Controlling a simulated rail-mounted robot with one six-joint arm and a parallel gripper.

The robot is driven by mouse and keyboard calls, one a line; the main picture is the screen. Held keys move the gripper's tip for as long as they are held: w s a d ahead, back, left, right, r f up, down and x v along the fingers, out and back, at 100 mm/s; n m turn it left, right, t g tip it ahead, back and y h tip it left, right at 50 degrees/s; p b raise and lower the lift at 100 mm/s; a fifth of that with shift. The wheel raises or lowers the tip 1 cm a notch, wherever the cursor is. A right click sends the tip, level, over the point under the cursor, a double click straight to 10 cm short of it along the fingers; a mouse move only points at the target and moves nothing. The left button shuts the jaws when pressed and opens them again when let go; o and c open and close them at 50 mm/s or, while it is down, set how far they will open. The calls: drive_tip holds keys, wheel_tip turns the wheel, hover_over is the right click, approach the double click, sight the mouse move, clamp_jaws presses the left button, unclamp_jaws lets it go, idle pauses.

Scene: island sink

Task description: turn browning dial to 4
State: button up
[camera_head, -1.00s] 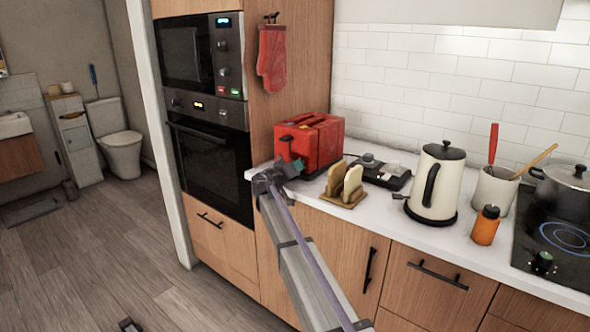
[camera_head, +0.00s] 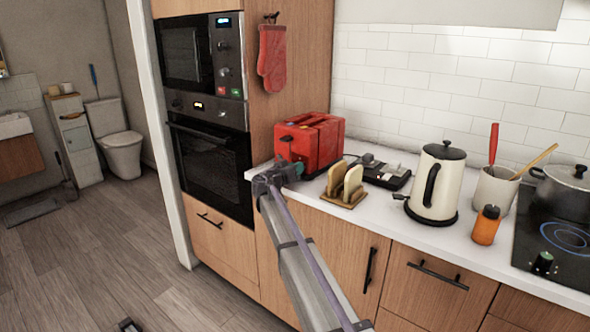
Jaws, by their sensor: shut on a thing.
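A red toaster (camera_head: 318,141) stands on the white counter at its left end, beside the oven cabinet. My gripper (camera_head: 289,168) is at the toaster's lower front side, reaching over the counter edge from below. It is shut on a small part there, which I take to be the browning dial. My gripper covers this part, so neither the dial's mark nor its numbers show. A dark lever (camera_head: 286,138) shows on the toaster's left end.
A toast rack with bread slices (camera_head: 345,185) stands just right of my gripper. Behind it lies a dark grey device (camera_head: 385,174). A cream kettle (camera_head: 437,185), an orange bottle (camera_head: 485,225) and a utensil pot (camera_head: 494,188) stand farther right, before the hob (camera_head: 560,240).

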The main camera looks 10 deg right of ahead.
drive_tip(key=o, duration=0.9)
drive_tip(key=shift+o, duration=0.2)
drive_tip(key=v, duration=1)
drive_tip(key=shift+s+a, duration=0.25)
drive_tip(key=shift+s, duration=0.05)
